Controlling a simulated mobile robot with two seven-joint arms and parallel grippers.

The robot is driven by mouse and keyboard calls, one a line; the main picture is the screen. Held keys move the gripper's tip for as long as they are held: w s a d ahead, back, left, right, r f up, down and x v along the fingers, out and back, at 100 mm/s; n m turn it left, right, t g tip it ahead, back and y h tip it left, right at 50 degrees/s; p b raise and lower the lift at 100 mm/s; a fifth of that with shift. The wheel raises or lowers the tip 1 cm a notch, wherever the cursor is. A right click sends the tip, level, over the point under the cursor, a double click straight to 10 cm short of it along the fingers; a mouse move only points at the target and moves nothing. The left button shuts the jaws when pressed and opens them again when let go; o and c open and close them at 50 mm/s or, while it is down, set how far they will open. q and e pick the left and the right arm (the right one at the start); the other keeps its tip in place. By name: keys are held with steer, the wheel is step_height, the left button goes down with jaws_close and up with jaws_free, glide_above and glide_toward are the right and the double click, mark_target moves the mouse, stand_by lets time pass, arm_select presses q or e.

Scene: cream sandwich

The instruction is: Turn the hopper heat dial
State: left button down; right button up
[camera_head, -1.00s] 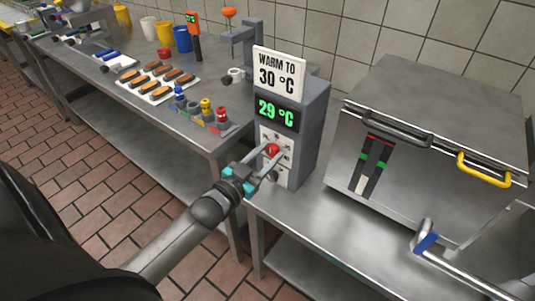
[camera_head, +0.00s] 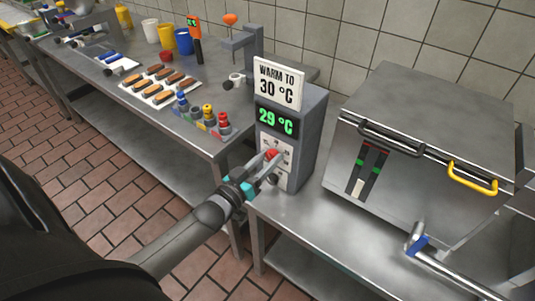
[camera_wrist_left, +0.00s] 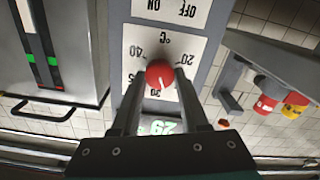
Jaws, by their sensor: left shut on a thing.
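The hopper heat dial is a red knob (camera_head: 271,155) on the white scale plate of a grey control box (camera_head: 311,140). The box carries a sign (camera_head: 279,84) reading "WARM TO 30 °C" and a green display (camera_head: 277,121) reading 29 °C. My left gripper (camera_head: 267,160) is shut on the red knob, its two fingers on either side. In the left wrist view the knob (camera_wrist_left: 160,73) sits between the fingertips, with a white pointer mark near the 30 on the scale. In the head view the fingers partly hide the dial plate. My right gripper is not in view.
A large steel appliance (camera_head: 430,130) with a yellow handle (camera_head: 472,178) stands right of the box. Bare steel counter (camera_head: 300,215) lies in front of the box.

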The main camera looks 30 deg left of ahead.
arm_select(q)
steer(key=n+p, duration=0.1)
steer(key=n, duration=0.1)
steer(key=shift+n, duration=0.4)
steer(key=shift+a+n, duration=0.1)
steer(key=shift+n, duration=1.8)
steer(key=shift+f, duration=0.1)
steer(key=shift+c, duration=2.1)
jaws_free()
steer(key=s+a+p, duration=0.1)
steer(key=s+p, duration=0.1)
steer(key=s, duration=1.3)
steer(key=shift+s, duration=0.15)
